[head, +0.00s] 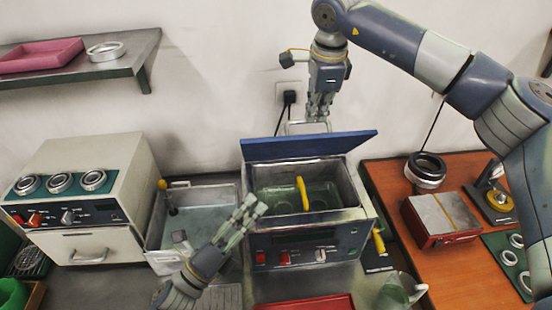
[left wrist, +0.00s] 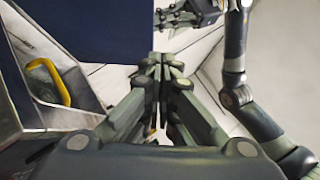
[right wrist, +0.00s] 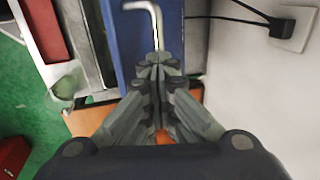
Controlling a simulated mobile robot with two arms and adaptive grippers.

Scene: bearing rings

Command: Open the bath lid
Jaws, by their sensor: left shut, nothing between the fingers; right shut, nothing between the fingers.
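The bath (head: 350,243) is a metal box with a blue front panel and red switches. Its blue lid (head: 310,145) is raised at the back edge, and the inside shows with a yellow handle (head: 303,193) in it. The lid's metal handle (head: 289,128) is at the lid's upper edge and also shows in the right wrist view (right wrist: 155,20). My right gripper (head: 318,115) is shut and empty, close to that handle; contact is unclear. My left gripper (head: 255,205) is shut and empty, near the bath's front left. The lid also fills part of the left wrist view (left wrist: 105,35).
An orange table (head: 395,180) with a red box (head: 440,220) is on the right. A shelf (head: 120,65) hangs at upper left. The wall is close behind the lid.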

